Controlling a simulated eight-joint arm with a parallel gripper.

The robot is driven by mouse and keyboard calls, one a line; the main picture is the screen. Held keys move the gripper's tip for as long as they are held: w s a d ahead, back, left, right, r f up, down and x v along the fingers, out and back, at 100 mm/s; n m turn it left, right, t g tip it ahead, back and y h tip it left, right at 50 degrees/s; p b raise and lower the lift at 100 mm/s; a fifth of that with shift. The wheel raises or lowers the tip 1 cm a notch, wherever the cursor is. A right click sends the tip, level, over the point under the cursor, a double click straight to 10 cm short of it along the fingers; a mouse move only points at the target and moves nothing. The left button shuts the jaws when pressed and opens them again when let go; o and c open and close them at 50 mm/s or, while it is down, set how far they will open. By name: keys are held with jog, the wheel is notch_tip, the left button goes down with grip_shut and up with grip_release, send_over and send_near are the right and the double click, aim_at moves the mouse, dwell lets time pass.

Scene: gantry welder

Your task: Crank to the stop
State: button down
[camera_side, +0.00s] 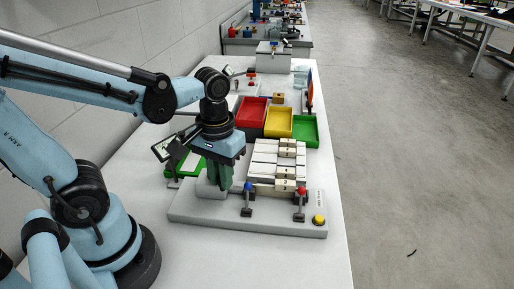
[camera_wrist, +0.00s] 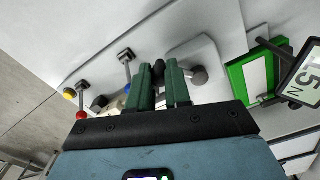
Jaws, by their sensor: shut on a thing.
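In the side view my gripper (camera_side: 213,184) points down over the left end of a grey base plate (camera_side: 265,224). Its green fingers hide what they hold there. In the wrist view a dark knob (camera_wrist: 158,69), seemingly the crank's handle, shows between the fingers of my gripper (camera_wrist: 160,82), which is shut on it. A grey round post (camera_wrist: 200,76) stands right beside the fingers; I cannot tell how it joins the knob. White slotted blocks (camera_side: 265,160) sit on the plate, right of my gripper.
A blue-knobbed lever (camera_side: 247,187), a red-knobbed lever (camera_side: 301,191) and a yellow button (camera_side: 319,219) stand along the plate's front. A tilted display (camera_wrist: 303,78) is near a green-framed panel (camera_wrist: 237,82). Red (camera_side: 251,107), yellow (camera_side: 278,135) and green (camera_side: 306,141) bins stand behind.

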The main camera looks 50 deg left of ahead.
jog(key=s+m, duration=0.1)
jog(key=m, duration=0.2)
jog(key=s+a+m, duration=0.1)
jog(key=m, duration=0.1)
jog(key=shift+s+m, duration=0.3)
jog(key=m, duration=0.1)
jog(key=s+a+m, duration=0.1)
jog(key=m, duration=0.2)
jog(key=shift+s+a, duration=0.25)
jog(key=m, duration=0.1)
jog(key=a+m, duration=0.1)
jog(key=m, duration=0.1)
jog(key=a+m, duration=0.1)
jog(key=m, duration=0.1)
jog(key=shift+s, duration=0.4)
jog(key=shift+w+a+m, duration=0.1)
jog(key=shift+a+m, duration=0.55)
jog(key=shift+m, duration=0.65)
jog(key=shift+a+m, duration=0.6)
jog(key=shift+m, duration=0.7)
jog(key=c, duration=1.3)
grip_release()
jog(key=shift+c, duration=0.2)
